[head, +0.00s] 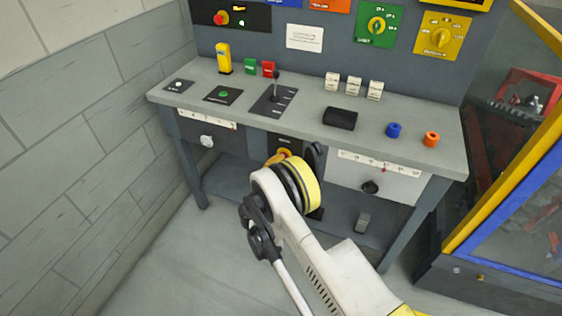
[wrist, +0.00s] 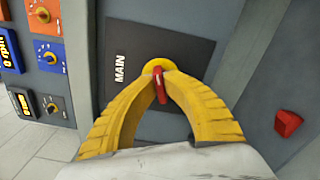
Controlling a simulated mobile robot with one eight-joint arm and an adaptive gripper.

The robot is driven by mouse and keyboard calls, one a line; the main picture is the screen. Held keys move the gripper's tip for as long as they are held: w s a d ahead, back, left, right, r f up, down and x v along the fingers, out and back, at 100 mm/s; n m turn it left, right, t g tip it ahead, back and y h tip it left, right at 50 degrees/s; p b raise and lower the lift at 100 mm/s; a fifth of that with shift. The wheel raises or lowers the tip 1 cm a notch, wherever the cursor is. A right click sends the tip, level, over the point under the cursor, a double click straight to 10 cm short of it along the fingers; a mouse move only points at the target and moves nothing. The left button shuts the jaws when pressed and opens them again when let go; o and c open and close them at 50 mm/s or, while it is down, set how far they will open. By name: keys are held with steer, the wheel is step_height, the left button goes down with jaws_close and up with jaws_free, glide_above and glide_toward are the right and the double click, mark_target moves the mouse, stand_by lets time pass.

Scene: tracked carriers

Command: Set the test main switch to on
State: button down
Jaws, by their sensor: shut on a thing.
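The main switch is a red handle (wrist: 160,88) on a round yellow base (wrist: 152,66). It sits on a dark plate (wrist: 185,45) lettered MAIN in the wrist view. My gripper (wrist: 161,76) has its two yellow fingers closed on the red handle from either side. The fingertips hide part of the handle and base, and no on or off mark is readable. In the head view my arm reaches toward the bench front, and its wrist covers most of the switch area.
The grey bench top (head: 305,117) holds a black lever (head: 275,86), a black box (head: 340,118), and blue (head: 394,130) and orange (head: 431,139) pieces. A red block (wrist: 288,122) shows right of the plate. A blue and yellow framed case (head: 520,185) stands at right.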

steer(key=shift+m, duration=2.2)
steer(key=c, duration=1.5)
jaws_free()
steer(key=shift+r, duration=0.15)
